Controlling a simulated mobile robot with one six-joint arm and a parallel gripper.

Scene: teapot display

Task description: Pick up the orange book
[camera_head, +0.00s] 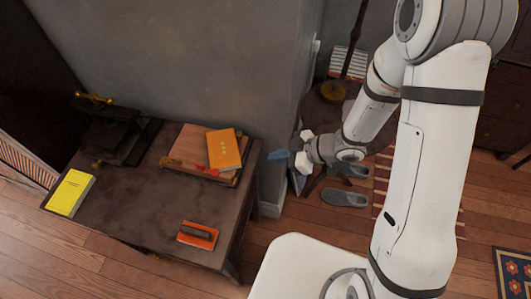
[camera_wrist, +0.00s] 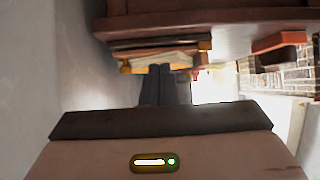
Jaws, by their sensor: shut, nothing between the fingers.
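The orange book (camera_head: 226,150) lies flat on top of a brown wooden board or case (camera_head: 190,145) on the dark desk (camera_head: 140,195), near the desk's right end by the wall. My gripper (camera_head: 278,155) is to the right of the book, just past the desk's right edge, and apart from it. Its fingers are shut and empty. In the wrist view the gripper fingers (camera_wrist: 161,70) point toward a stack with dark and light layers (camera_wrist: 160,48). I cannot tell the orange book's cover clearly there.
A yellow book (camera_head: 70,192) lies at the desk's left end. An orange-red object with a dark handle (camera_head: 198,234) lies near the front edge. A dark machine (camera_head: 112,130) stands at the back left. A grey wall corner (camera_head: 283,100) rises close behind my gripper. Grey shoes (camera_head: 345,197) lie on the floor.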

